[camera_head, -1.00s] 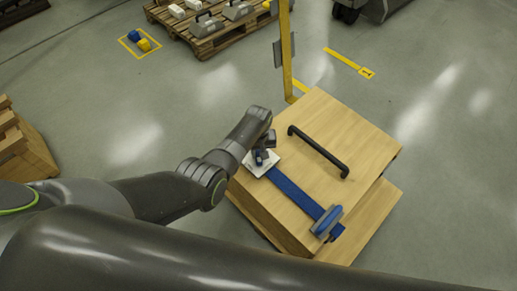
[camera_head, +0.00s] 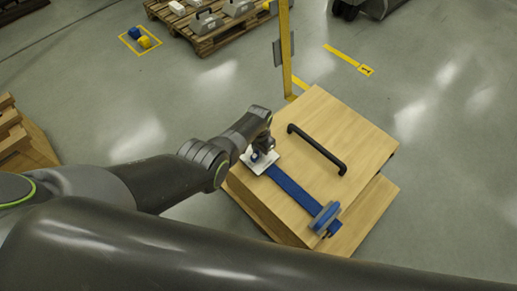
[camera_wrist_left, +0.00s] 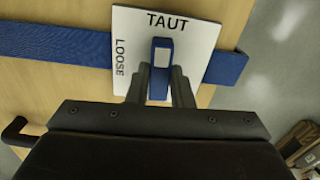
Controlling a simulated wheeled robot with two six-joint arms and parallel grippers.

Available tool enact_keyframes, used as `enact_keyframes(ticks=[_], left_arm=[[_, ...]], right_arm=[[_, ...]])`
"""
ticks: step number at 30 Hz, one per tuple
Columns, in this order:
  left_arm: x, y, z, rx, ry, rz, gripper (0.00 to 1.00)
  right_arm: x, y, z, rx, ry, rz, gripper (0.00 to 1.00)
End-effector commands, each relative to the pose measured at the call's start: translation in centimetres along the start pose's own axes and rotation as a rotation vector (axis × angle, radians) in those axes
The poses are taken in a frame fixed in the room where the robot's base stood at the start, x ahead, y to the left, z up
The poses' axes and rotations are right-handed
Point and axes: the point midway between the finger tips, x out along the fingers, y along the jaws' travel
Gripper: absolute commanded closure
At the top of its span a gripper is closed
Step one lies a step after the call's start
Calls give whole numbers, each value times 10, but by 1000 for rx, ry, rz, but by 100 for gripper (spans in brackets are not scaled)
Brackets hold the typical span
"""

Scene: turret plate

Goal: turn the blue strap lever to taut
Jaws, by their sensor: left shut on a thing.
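The blue strap lever (camera_wrist_left: 162,48) stands on a white plate (camera_wrist_left: 204,32) marked TAUT and LOOSE. In the left wrist view it lines up with the TAUT mark, and LOOSE is off to its left. My left gripper (camera_wrist_left: 161,84) is shut on the lever, one finger on each side. In the head view the gripper (camera_head: 263,149) is over the white plate (camera_head: 265,167), and the lever (camera_head: 255,155) is partly hidden. The blue strap (camera_head: 292,188) runs from the plate across the wooden crate (camera_head: 340,115). My right gripper is not in view.
A black handle (camera_head: 318,150) stands up from the crate lid beside the strap. A blue buckle (camera_head: 325,216) sits at the strap's near end. A yellow post (camera_head: 286,50) rises behind the crate. Open floor lies to the right.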

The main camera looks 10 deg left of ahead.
Motion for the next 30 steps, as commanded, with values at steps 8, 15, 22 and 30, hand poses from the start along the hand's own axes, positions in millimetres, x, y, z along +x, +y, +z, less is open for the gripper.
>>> enact_keyframes(ticks=[8, 15, 22, 30], left_arm=[[0, 0, 0, 78, 2, -1, 100], [0, 0, -1, 93, 2, -1, 100], [0, 0, -1, 93, 2, -2, 100], [0, 0, 0, 91, 1, -1, 58]], right_arm=[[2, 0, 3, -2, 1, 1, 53], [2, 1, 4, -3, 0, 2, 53], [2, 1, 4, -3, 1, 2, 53], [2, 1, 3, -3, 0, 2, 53]])
